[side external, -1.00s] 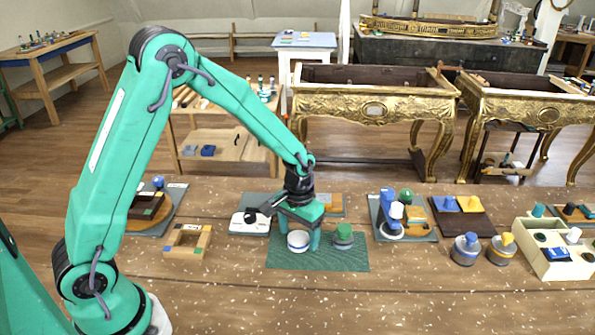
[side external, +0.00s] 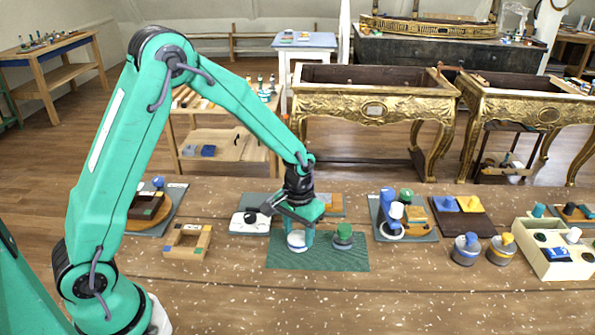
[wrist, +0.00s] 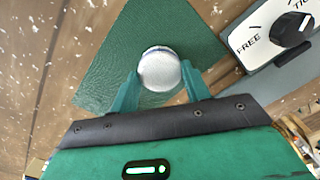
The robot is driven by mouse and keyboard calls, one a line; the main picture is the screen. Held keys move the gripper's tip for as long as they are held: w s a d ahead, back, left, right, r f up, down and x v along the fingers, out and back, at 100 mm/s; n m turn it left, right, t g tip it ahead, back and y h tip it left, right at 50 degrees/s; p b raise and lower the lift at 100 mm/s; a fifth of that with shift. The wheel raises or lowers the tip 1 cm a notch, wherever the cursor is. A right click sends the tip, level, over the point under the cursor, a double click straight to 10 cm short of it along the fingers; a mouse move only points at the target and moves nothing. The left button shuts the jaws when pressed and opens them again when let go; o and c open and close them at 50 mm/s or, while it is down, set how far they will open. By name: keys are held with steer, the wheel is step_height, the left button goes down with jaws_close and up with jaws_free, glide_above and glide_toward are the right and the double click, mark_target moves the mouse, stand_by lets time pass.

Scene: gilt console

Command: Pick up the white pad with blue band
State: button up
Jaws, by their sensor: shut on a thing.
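The white pad with a blue band (side external: 298,242) stands on the green mat (side external: 345,262), on its left half. My gripper (side external: 301,236) is low over the mat with its fingers shut on the pad. In the wrist view the pad's pale round top (wrist: 160,68) sits between the two green fingertips (wrist: 159,76), one on each side. The pad still appears at mat level; I cannot tell any gap beneath it.
A green-topped pad with a grey base (side external: 343,238) stands close on the right of my gripper. A white dial box (side external: 250,222) is at the left behind the mat, and a wooden frame (side external: 187,241) lies further left. The mat's front is clear.

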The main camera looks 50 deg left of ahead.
mark_target(299, 235)
steer(key=shift+r, duration=0.5)
step_height(299, 235, up, 3)
steer(key=shift+r, duration=0.1)
steer(key=s+d+r, duration=0.6)
steer(key=d, duration=0.3)
steer(key=shift+s+d+r, duration=0.3)
steer(key=shift+r, duration=0.05)
steer(key=o, duration=0.4)
steer(key=c, duration=0.3)
